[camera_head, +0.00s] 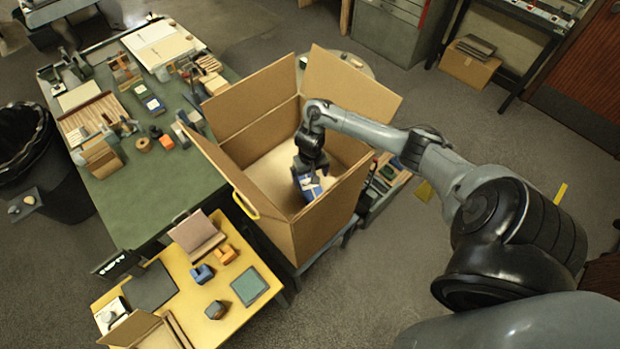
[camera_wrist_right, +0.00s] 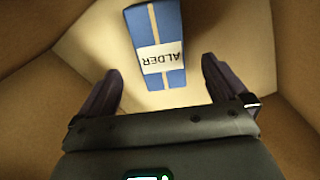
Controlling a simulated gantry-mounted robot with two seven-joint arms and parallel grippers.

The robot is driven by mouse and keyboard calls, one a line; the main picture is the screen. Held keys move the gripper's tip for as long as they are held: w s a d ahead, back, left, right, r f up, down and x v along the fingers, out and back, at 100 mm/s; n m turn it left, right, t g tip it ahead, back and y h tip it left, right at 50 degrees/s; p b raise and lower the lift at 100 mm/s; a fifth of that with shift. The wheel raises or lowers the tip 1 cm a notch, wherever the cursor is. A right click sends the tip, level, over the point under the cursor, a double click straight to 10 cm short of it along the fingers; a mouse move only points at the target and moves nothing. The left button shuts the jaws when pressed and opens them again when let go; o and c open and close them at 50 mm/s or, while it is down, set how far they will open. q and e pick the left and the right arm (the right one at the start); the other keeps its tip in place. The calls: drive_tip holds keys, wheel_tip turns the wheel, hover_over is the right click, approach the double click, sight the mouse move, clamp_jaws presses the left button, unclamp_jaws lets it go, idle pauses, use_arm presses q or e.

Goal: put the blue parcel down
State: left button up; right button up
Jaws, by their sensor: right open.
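The blue parcel (camera_wrist_right: 172,25) has a tan stripe and a white label reading ALDER, upside down in the right wrist view. It is inside the large open cardboard box (camera_head: 320,232), against the pale box bottom; whether it rests flat I cannot tell. In the head view part of the parcel (camera_head: 311,189) shows below my right gripper (camera_head: 305,176). My right gripper reaches down into the box. In the wrist view its two fingers (camera_wrist_right: 160,72) are open, with a gap on each side of the parcel. My left gripper is not in view.
The box's raised flaps (camera_head: 350,85) and walls surround my right gripper. A green table (camera_head: 165,205) with many small goods stands left of it. A yellow table (camera_head: 245,318) with tape dispensers stands in front. Open floor (camera_head: 400,240) lies to the right.

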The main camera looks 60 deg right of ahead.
sight(310, 185)
use_arm(q)
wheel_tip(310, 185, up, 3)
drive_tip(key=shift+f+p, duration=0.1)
drive_tip(key=shift+p, duration=0.8)
use_arm(e)
wheel_tip(310, 185, up, 4)
drive_tip(key=shift+r, duration=0.25)
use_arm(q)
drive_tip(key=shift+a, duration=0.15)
use_arm(e)
drive_tip(key=shift+r, duration=0.1)
